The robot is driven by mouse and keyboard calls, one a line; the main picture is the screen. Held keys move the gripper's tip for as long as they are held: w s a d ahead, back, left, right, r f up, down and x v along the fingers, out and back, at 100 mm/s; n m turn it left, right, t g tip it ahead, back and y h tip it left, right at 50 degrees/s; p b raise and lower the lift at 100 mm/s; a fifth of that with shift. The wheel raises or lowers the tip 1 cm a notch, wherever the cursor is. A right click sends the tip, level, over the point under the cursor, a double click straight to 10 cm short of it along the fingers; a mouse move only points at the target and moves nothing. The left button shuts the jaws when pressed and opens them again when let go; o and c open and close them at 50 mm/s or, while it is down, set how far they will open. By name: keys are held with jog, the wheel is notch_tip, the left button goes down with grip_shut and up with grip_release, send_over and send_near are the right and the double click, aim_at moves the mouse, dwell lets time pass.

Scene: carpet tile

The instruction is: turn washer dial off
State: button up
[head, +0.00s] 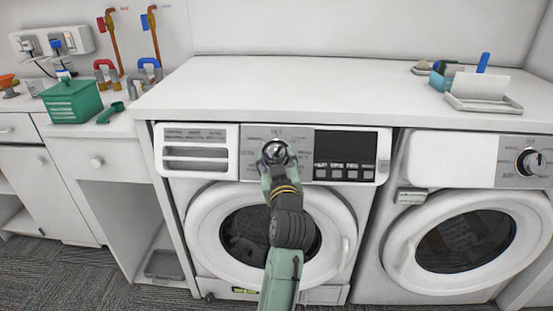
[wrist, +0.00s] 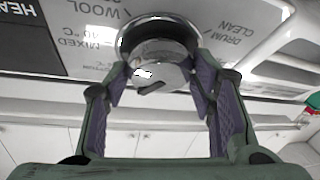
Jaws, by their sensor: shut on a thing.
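The washer dial (head: 275,149) is a round, shiny metal knob on the control panel of the left machine. In the wrist view the dial (wrist: 158,62) sits between my two purple-padded fingers, with printed programme labels around it. A dark mark shows on its front face. My gripper (head: 275,163) is shut on the dial from the front, with a finger on each side. In the wrist view my gripper (wrist: 158,85) spans the knob. The left washer (head: 190,208) has a closed round door, partly hidden behind my arm.
A second machine (head: 402,215) with its own dial (head: 529,162) stands at the right. The white countertop (head: 270,85) above is mostly clear, with a tray (head: 484,104) at its right. A green box (head: 72,101) stands on the left counter.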

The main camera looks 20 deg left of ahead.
jog(key=shift+d+n+p, duration=0.1)
jog(key=shift+n+p, duration=0.25)
jog(key=shift+n, duration=0.15)
jog(key=shift+w+d+r+n+g+y+p, duration=0.1)
jog(key=shift+n+g+y+p, duration=0.25)
jog(key=shift+n, duration=0.2)
jog(key=shift+r+n+g+y+p, duration=0.1)
jog(key=shift+n+g+y+p, duration=0.2)
jog(key=shift+n, duration=0.25)
jog(key=shift+n+g+y+p, duration=0.5)
jog(key=shift+n+g, duration=0.35)
jog(key=shift+n, duration=0.95)
jog(key=shift+f+n, duration=0.1)
jog(key=shift+n, duration=0.2)
jog(key=o, duration=1.1)
jog(key=shift+o, duration=0.2)
jog(key=v, duration=1.2)
